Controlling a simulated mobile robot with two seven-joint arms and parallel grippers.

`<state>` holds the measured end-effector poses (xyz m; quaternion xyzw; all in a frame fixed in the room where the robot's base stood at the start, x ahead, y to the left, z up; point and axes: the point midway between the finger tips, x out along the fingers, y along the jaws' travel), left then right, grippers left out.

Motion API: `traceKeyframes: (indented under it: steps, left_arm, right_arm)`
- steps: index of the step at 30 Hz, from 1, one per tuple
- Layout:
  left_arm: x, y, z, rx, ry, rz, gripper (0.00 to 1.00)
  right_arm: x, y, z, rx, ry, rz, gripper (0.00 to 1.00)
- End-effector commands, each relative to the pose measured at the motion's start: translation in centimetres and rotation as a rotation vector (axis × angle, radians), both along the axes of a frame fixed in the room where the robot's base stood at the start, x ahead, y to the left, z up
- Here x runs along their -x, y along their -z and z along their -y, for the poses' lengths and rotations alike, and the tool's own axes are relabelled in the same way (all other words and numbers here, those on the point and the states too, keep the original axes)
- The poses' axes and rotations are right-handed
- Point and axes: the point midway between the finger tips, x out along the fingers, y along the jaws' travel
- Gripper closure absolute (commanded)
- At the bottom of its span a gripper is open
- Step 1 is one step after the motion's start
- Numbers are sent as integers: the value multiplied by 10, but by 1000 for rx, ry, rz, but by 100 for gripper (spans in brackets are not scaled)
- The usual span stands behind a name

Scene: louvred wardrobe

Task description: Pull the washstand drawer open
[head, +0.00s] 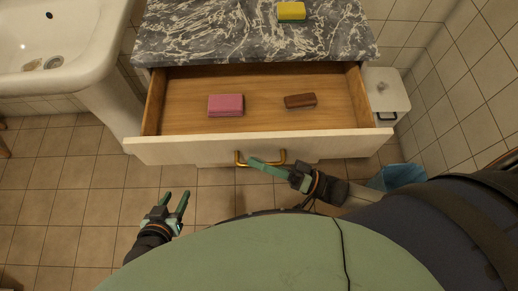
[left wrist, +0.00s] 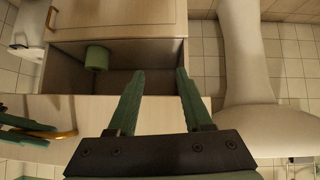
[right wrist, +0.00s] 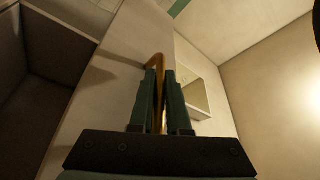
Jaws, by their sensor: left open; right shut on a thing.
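The washstand drawer (head: 260,150) is pulled well out from under the dark marbled top, and its wooden inside shows. Its brass handle (head: 241,160) is on the middle of the pale front. My right gripper (head: 258,163) is shut on this handle; in the right wrist view the brass bar (right wrist: 158,64) runs between the fingers (right wrist: 160,78). My left gripper (head: 176,195) is open and empty, in front of and below the left part of the drawer front. The left wrist view shows its spread fingers (left wrist: 158,75) with nothing between them.
A pink block (head: 226,105) and a brown brush-like block (head: 300,101) lie in the drawer. A yellow-green sponge (head: 291,12) is on the marbled top (head: 230,35). A white sink (head: 60,45) stands left. A white bin (head: 386,92) and blue bin (head: 399,177) are right.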

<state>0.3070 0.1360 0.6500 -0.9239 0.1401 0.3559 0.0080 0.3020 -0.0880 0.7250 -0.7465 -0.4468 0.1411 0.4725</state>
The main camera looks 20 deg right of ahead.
Motion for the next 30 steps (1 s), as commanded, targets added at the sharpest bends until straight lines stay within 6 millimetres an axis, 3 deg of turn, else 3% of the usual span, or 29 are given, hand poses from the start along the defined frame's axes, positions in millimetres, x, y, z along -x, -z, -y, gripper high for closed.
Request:
traceKeyframes:
  steps: [12, 13, 20, 30]
  left_arm:
    - [10, 7, -2, -5, -3, -25, 50]
    - [10, 7, -2, -5, -3, -25, 50]
    - [9, 5, -2, -3, -4, -19, 50]
    - [5, 2, -2, -2, -5, -10, 50]
  right_arm:
    - [2, 1, 0, 1, 2, 0, 100]
    - [2, 1, 0, 1, 2, 0, 82]
    - [2, 0, 0, 0, 1, 0, 56]
    - [2, 0, -1, -1, 1, 0, 55]
